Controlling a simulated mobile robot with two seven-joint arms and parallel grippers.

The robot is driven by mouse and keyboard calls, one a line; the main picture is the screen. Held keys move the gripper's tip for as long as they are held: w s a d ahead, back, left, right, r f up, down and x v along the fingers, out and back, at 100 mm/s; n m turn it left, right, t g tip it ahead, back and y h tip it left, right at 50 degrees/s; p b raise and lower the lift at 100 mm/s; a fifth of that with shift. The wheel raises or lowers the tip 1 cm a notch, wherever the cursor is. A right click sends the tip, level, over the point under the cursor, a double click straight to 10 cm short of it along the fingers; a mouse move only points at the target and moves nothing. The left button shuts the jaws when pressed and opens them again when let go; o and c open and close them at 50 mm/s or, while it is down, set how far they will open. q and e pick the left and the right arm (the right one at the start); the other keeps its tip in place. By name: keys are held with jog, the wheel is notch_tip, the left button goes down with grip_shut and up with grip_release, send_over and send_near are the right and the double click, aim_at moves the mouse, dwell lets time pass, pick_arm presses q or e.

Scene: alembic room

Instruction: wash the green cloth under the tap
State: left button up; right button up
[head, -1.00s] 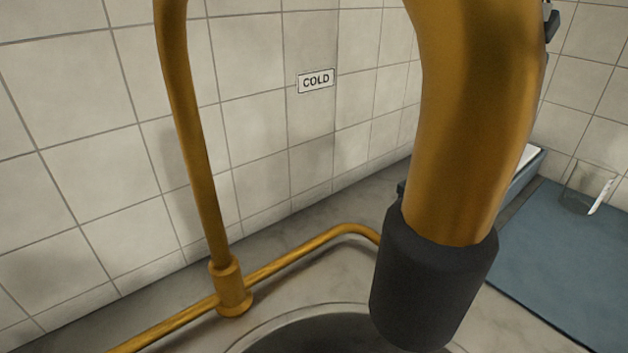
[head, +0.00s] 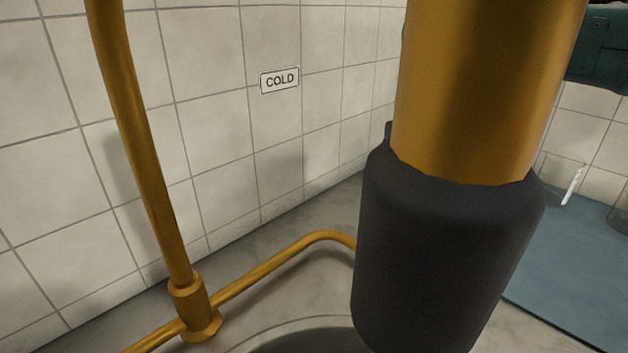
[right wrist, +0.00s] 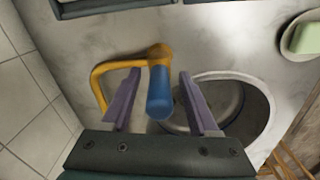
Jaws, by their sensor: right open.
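The tap's brass spout (head: 480,90) with its black nozzle (head: 445,260) stands close in front of the head camera, over the sink basin (head: 310,343). In the right wrist view a blue handle (right wrist: 160,92) sits on a brass pipe (right wrist: 103,78). My right gripper (right wrist: 161,74) is open, its purple fingers on either side of the blue handle, with gaps visible. The round basin (right wrist: 250,100) is just right of it. I cannot make out a green cloth; a pale green block (right wrist: 305,38) lies in a white dish at the upper right. My left gripper is not in view.
A blue mat (head: 580,270) with a glass beaker (head: 556,180) lies at the right. Wooden slats (right wrist: 290,160) show at the lower right.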

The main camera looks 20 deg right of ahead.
grip_shut()
dwell(0.4)
dwell(1.0)
